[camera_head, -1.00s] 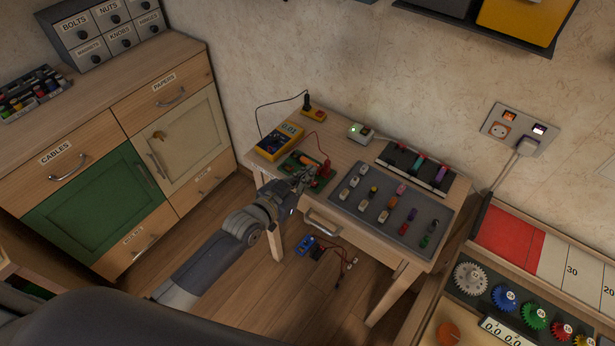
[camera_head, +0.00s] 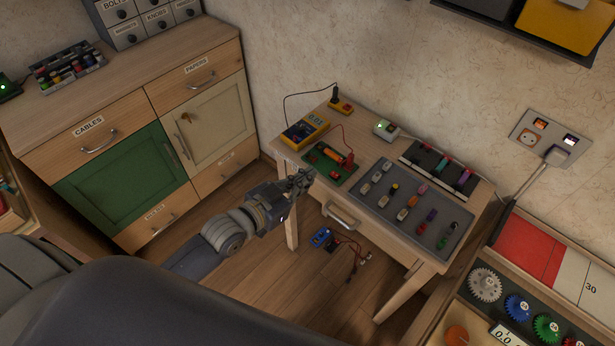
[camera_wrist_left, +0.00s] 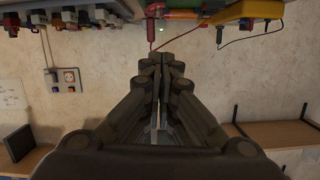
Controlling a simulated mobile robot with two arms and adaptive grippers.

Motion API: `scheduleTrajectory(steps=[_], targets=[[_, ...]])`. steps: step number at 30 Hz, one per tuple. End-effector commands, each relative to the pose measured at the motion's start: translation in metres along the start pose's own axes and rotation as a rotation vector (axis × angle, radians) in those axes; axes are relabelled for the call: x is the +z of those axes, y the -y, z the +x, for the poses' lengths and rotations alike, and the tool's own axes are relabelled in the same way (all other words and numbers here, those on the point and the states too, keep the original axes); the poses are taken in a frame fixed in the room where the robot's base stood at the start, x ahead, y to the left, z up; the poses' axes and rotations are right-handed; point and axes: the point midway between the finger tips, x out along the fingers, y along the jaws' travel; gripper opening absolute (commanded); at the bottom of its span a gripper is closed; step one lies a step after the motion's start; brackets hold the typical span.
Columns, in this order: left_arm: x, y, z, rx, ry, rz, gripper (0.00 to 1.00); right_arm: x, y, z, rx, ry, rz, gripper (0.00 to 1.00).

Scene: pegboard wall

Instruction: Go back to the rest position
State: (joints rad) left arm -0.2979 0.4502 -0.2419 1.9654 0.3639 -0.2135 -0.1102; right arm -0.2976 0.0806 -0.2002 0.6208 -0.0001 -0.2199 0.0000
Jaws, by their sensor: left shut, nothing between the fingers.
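My left gripper (camera_head: 303,181) is shut and empty. In the head view it hangs in front of the small wooden table (camera_head: 372,228), near its left front edge and close to the green circuit board (camera_head: 322,168). Its shut fingers also show in the left wrist view (camera_wrist_left: 161,60), pointing toward the wall, with the table items at the top of that picture. My right gripper is in neither view.
The table holds a yellow multimeter (camera_head: 304,130), a grey tray (camera_head: 375,205) of small parts and a black rack (camera_head: 414,153). A cabinet (camera_head: 110,190) stands at the left. A gear bench (camera_head: 530,275) is at the right. Blue clippers (camera_head: 321,237) lie on the floor.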

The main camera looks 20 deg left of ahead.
Motion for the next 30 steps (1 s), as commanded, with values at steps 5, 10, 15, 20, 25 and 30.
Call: scheduleTrajectory(steps=[5, 10, 15, 20, 25, 30], targets=[[0.0, 0.0, 0.0, 0.0, 0.0, 0.0, 0.0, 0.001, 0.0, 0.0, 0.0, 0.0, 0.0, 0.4], [0.0, 0.0, 0.0, 0.0, 0.0, 0.0, 0.0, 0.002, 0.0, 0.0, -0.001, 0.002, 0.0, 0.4], [0.033, 0.006, 0.003, -0.022, 0.057, -0.01, 0.0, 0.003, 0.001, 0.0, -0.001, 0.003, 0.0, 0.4], [0.133, 0.017, 0.001, -0.078, 0.234, -0.042, 0.0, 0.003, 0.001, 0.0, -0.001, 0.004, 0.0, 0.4], [0.26, 0.013, -0.028, -0.128, 0.469, -0.081, 0.0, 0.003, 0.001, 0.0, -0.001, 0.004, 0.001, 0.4], [0.376, -0.015, -0.083, -0.147, 0.708, -0.121, 0.0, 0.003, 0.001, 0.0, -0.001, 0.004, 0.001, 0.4]])
